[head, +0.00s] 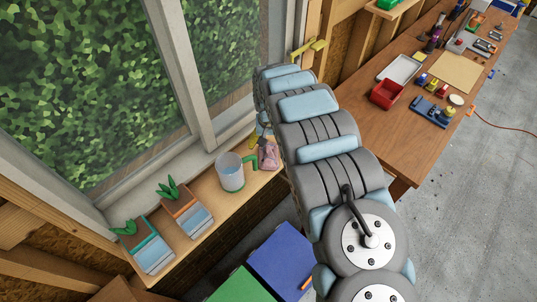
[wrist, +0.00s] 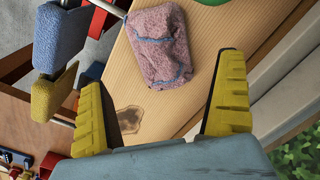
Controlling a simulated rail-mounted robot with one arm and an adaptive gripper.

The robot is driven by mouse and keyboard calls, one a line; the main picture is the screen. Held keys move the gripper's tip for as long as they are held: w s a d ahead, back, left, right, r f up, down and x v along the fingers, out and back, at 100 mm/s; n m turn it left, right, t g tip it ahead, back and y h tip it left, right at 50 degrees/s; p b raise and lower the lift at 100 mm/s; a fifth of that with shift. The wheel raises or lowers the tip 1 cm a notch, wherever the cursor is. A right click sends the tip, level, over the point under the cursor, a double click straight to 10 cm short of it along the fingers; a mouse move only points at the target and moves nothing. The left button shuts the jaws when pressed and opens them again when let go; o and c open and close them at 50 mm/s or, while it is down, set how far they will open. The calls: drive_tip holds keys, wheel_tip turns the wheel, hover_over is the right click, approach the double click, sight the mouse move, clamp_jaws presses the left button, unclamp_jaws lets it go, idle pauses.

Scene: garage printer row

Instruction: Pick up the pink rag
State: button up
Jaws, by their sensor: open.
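The pink rag (wrist: 158,45) lies folded on the wooden windowsill shelf (wrist: 185,95), with a blue stitched line on it. It also shows in the head view (head: 268,155), at the right end of the shelf beside my arm. My gripper (wrist: 168,95) is open, its two yellow fingers spread. In the wrist view the rag lies beyond the fingertips, between their lines, with nothing held. In the head view my arm hides much of the gripper.
A grey-white cup (head: 230,175) with a green handle stands just left of the rag. Plants in trays (head: 185,212) stand further left. The window (head: 90,90) rises behind the shelf. A workbench (head: 430,100) with tools and a red bin (head: 386,94) is at the right.

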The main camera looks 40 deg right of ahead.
sight(268, 151)
drive_tip(key=shift+w+a+f+p, duration=0.1)
drive_tip(key=shift+f+p, duration=0.65)
drive_tip(key=shift+f, duration=2.6)
drive_tip(key=c, duration=1.2)
drive_tip(key=shift+r, duration=0.15)
